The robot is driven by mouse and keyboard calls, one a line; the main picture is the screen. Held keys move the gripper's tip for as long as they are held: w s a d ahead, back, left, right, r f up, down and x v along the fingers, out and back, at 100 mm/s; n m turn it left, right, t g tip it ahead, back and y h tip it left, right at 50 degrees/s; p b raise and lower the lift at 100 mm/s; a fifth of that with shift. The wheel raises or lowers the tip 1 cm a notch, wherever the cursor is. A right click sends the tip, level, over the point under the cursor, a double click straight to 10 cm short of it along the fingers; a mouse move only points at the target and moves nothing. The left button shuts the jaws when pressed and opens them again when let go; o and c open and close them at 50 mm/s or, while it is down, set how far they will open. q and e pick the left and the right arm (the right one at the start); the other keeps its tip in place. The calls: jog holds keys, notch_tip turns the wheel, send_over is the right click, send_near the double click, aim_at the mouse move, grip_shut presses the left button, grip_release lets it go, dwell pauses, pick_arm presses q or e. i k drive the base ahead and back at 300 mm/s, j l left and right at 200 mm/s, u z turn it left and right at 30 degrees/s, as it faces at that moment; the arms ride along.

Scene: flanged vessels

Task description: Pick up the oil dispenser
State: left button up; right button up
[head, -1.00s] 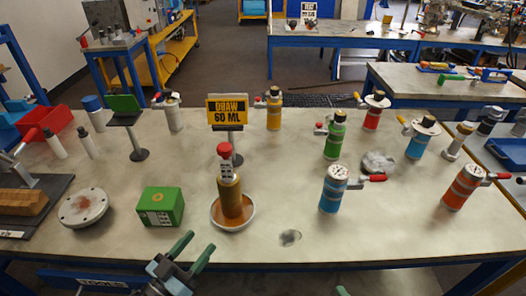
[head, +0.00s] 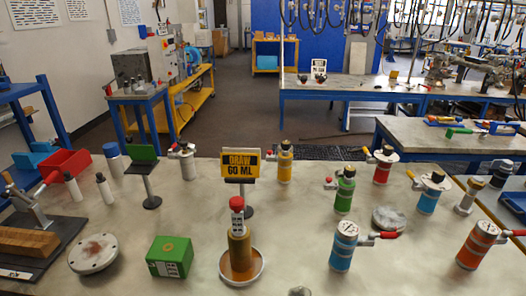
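An amber cylinder with a red cap and a pale label below the cap (head: 238,250) stands upright at the front middle of the table. It looks like the oil dispenser, though I cannot read its label. It stands in a shallow round dish with a pale rim (head: 261,270). Behind it a yellow sign reading "DRAW 60 ML" (head: 240,164) stands on a post. Neither of my grippers is in this view.
A green box (head: 170,257) and a round grey flange (head: 94,254) are left of the dish. A blue vessel with a red-handled side valve (head: 344,247) stands to the right. Yellow, green, red and orange vessels stand around it. The table between dish and blue vessel is mostly bare.

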aim_at(239, 243)
jog(key=l, duration=0.65)
jog(key=k+l+u, duration=0.1)
jog(key=l, duration=0.55)
jog(key=k+l, duration=0.15)
jog(key=l, duration=0.5)
jog(key=i+j, duration=0.4)
